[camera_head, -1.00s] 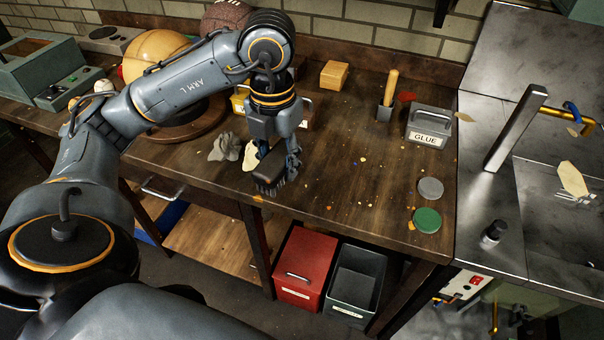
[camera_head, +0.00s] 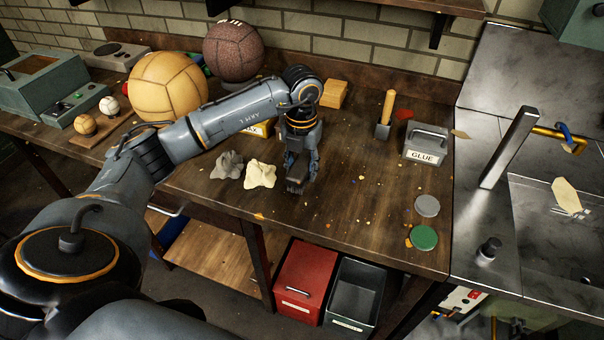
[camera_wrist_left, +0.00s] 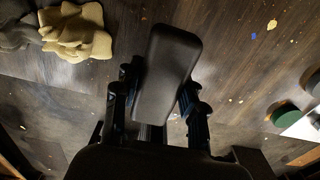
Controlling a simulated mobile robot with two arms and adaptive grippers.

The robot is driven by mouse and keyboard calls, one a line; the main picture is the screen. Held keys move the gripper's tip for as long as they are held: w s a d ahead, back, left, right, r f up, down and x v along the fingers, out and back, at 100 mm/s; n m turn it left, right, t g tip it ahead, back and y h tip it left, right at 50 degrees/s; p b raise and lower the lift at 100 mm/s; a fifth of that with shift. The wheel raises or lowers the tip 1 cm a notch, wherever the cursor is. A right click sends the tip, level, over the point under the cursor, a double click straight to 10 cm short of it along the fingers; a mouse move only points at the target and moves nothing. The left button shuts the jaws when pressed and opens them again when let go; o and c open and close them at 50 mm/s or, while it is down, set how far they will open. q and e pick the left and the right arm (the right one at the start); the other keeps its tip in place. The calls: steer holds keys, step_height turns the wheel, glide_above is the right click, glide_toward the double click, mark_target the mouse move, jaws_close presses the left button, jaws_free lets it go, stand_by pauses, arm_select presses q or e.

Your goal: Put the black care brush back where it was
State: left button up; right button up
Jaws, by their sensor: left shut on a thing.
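The black care brush (camera_wrist_left: 167,72) is between the fingers of my left gripper (camera_wrist_left: 158,105) in the left wrist view, its dark back facing the camera. In the head view my left gripper (camera_head: 298,180) points down over the middle of the workbench, shut on the brush (camera_head: 296,187), which is partly hidden by the fingers. The gripper is just right of the cream cloth (camera_head: 261,174). I cannot tell whether the brush touches the bench top. My right gripper is not in view.
A grey cloth (camera_head: 227,165) lies beside the cream one. Farther back are a wooden block (camera_head: 334,93), a wooden-handled tool (camera_head: 387,112) and a GLUE box (camera_head: 426,143). Grey (camera_head: 427,205) and green (camera_head: 424,238) discs lie at the right. The bench (camera_head: 350,205) front middle is mostly clear.

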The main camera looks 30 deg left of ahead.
arm_select(q)
steer(key=shift+w+f, duration=0.2)
steer(key=shift+f, duration=0.1)
step_height(320, 180, down, 2)
steer(key=shift+f+p, duration=0.15)
steer(key=shift+p, duration=0.55)
steer(key=shift+f, duration=0.3)
steer(key=shift+f, duration=0.1)
steer(key=shift+f, duration=0.15)
steer(key=o, duration=1)
